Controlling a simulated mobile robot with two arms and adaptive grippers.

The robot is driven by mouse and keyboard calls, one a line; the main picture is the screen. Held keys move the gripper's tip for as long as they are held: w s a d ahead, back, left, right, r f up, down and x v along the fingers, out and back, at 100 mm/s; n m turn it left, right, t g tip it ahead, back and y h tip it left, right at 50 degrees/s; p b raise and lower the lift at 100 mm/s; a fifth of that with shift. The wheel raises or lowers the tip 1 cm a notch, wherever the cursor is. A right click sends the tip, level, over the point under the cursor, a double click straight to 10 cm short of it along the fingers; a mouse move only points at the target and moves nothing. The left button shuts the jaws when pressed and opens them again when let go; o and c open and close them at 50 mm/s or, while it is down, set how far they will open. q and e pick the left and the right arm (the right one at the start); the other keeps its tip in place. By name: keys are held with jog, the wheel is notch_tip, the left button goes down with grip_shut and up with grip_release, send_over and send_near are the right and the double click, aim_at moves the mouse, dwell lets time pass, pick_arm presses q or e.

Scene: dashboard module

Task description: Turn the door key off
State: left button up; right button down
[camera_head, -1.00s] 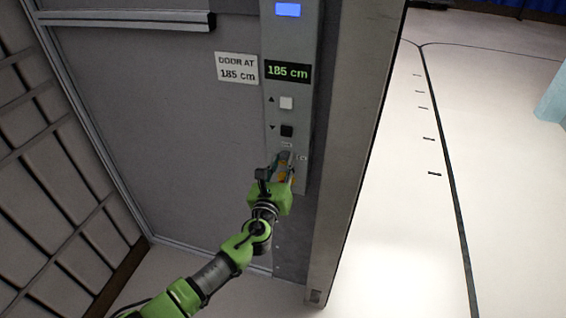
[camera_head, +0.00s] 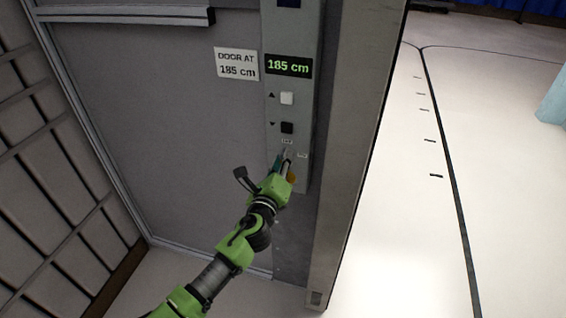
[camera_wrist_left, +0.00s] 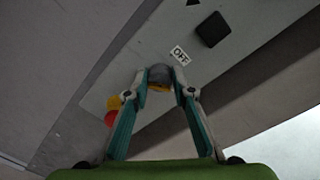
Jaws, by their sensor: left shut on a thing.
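The grey control panel (camera_head: 276,110) stands upright beside the door, with a small OFF label (camera_head: 287,141) and another small label to its lower right. My left gripper (camera_head: 286,160) is at the panel just below these labels, its fingers hiding most of the key there. In the left wrist view, my left gripper (camera_wrist_left: 161,82) is shut on the key (camera_wrist_left: 160,73), whose grey head with a yellowish part shows between the fingertips. The OFF label (camera_wrist_left: 180,55) is close beside it. My right gripper is not in view.
A white button (camera_head: 287,98) and a black button (camera_head: 287,128) sit above the key, under a display (camera_head: 288,66) reading 185 cm. The lamp (camera_head: 289,3) at the top is dark. The grey door (camera_head: 160,120) is left, a post (camera_head: 358,150) right.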

pick_arm(q)
jog(key=n+b, duration=0.1)
jog(key=n, duration=0.4)
jog(key=shift+f, duration=0.1)
jog(key=n, duration=0.5)
jog(key=shift+h, duration=0.3)
jog(key=shift+n, duration=0.4)
jog(key=o, duration=1.1)
jog(key=shift+a, duration=0.1)
jog(key=v, duration=1.2)
